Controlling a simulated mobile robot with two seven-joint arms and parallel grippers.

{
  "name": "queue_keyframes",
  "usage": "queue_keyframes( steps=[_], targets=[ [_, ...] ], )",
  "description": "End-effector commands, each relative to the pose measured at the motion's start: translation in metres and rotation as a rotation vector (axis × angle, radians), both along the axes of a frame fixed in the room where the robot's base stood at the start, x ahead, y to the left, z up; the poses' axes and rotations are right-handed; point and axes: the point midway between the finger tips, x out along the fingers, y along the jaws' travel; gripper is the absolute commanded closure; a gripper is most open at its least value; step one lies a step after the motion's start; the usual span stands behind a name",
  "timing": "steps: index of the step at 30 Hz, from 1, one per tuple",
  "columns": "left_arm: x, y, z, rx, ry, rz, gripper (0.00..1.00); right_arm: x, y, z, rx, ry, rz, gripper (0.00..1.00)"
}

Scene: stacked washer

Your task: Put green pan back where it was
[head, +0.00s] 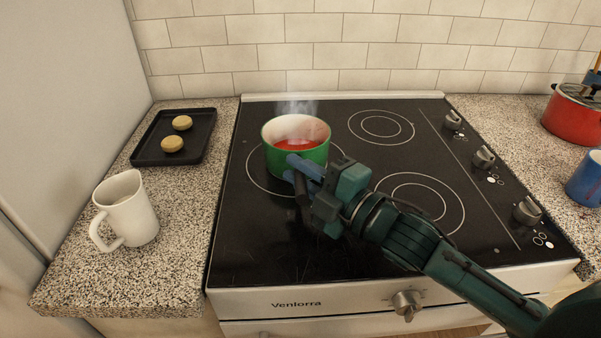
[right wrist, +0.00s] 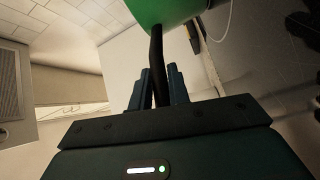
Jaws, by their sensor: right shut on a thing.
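The green pan (head: 294,152) is on the left part of the black stove top, over the left burner ring (head: 251,172). It holds red liquid and steam rises from it. Whether its base touches the glass is hard to tell. My right gripper (head: 302,172) is shut on the pan's dark handle, at the pan's front side. In the right wrist view the handle (right wrist: 156,60) runs between the two fingers up to the green pan wall (right wrist: 165,10). My left gripper is not in view.
The stove top (head: 300,250) has free burner rings at the back (head: 381,125) and front right. Knobs (head: 484,158) line its right side. A white mug (head: 126,209) and a dark tray (head: 174,137) with two round buns stand on the left counter. A red pot (head: 572,118) and blue mug (head: 585,180) stand right.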

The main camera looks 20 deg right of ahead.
Motion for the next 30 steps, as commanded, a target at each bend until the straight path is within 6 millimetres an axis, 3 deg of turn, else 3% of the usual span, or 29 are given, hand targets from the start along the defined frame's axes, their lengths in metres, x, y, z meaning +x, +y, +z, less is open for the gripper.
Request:
queue_keyframes(
  steps=[8, 9, 16, 25, 30],
  targets=[
    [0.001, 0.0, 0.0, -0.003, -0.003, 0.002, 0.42, 0.0, 0.0, 0.0, 0.0, -0.009, 0.001, 1.0],
    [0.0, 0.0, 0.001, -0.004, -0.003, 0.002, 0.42, 0.0, 0.0, -0.002, 0.0, -0.001, 0.0, 0.79],
    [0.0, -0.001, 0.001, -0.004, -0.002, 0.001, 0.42, 0.0, 0.0, -0.002, 0.0, 0.0, 0.0, 0.6],
    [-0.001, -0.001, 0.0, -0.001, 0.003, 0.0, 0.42, 0.0, 0.0, 0.003, 0.0, -0.002, 0.001, 0.6],
    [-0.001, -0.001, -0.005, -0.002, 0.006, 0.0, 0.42, -0.016, -0.011, -0.003, -0.002, 0.004, -0.001, 0.6]
  ],
)
